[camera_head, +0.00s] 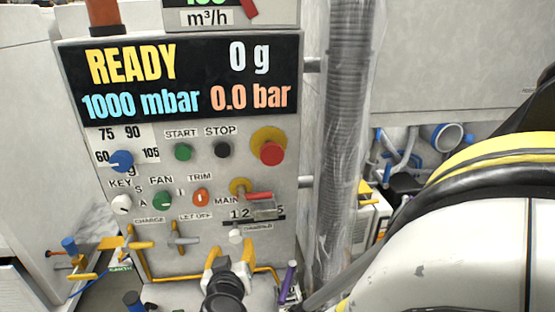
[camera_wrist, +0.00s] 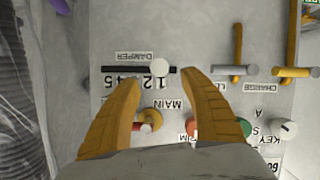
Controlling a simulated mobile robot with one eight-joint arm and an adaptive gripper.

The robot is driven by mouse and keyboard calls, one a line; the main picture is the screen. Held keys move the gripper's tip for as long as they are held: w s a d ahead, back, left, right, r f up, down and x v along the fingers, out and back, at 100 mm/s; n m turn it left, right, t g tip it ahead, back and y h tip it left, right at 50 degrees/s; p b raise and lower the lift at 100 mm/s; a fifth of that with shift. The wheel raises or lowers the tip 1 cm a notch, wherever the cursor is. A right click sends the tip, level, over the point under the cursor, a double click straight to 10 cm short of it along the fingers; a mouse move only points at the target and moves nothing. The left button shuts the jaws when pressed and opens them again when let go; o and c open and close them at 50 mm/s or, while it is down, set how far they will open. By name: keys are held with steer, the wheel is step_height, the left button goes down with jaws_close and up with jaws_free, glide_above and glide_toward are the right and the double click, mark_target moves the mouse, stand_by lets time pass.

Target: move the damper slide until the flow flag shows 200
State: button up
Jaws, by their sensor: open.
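The damper slide's white knob (camera_head: 235,236) is on the lower panel under the numbered scale. In the wrist view, which is upside down, the knob (camera_wrist: 159,68) sits in the black slot (camera_wrist: 120,71) near the 1 and 2. My gripper (camera_wrist: 160,84) is open, its yellow fingers on either side of the knob's line, with a gap to the knob. In the head view my gripper (camera_head: 228,252) is just below the knob. The flow flag (camera_head: 205,10) above the display shows green digits over m³/h; the top edge cuts them off, so I cannot read them surely.
The MAIN handle (camera_head: 258,195), red on yellow, sits close above the slide. Yellow levers (camera_head: 140,245) are to the left. A ribbed clear-wrapped duct (camera_head: 345,110) stands right of the panel. The display (camera_head: 180,80) reads READY, 0 g, 1000 mbar, 0.0 bar.

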mark_target(235, 238)
steer(key=b+x, duration=0.1)
steer(key=x, duration=0.6)
steer(key=shift+d+b, duration=0.1)
steer(key=shift+b, duration=0.25)
steer(key=shift+c, duration=0.6)
jaws_close()
steer(key=shift+w, duration=0.1)
